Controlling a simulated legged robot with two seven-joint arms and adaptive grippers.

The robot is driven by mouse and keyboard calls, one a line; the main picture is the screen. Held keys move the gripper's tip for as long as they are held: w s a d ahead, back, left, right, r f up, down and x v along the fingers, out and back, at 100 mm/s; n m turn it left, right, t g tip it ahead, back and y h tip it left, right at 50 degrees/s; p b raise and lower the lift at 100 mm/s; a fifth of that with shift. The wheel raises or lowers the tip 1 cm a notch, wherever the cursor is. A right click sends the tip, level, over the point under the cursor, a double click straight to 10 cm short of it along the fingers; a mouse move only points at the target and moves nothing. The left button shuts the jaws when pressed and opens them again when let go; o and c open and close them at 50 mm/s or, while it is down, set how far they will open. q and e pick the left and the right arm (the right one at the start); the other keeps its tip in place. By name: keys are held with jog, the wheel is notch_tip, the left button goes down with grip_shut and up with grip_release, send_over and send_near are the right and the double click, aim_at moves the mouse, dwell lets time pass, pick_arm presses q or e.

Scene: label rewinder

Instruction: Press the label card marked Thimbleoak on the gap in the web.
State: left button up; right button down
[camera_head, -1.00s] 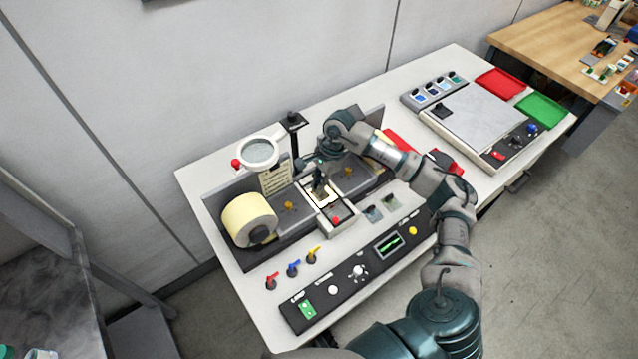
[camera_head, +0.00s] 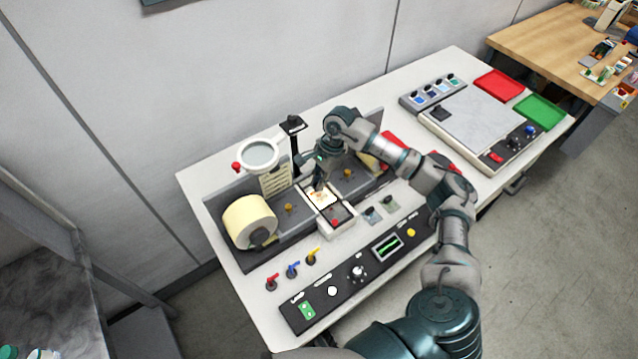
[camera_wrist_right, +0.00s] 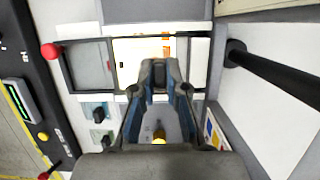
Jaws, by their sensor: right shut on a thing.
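The web station (camera_head: 337,222) is a pale block in the middle of the machine. A cream label surface with orange print (camera_head: 322,198) lies on it, and it also shows in the wrist view (camera_wrist_right: 140,48). My right gripper (camera_head: 319,184) is low over its back edge. In the wrist view its fingers (camera_wrist_right: 160,76) are together on a small dark piece, which looks like a card's handle. The card's name is not readable, and the fingers hide part of the web and gap. I cannot tell whether the card touches the web. My left gripper is not in view.
A cream roll (camera_head: 249,221) and a round magnifier (camera_head: 260,155) stand left of the station. A black post (camera_head: 294,145) rises close behind my gripper. Two cards with dark handles (camera_head: 371,214) lie to the right. Small coloured levers (camera_head: 292,269) stand at the front left.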

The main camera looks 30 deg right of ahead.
jog(key=shift+r+p, duration=1.55)
jog(key=shift+r, duration=1.5)
jog(key=shift+s+f, duration=0.1)
jog(key=shift+s, duration=0.05)
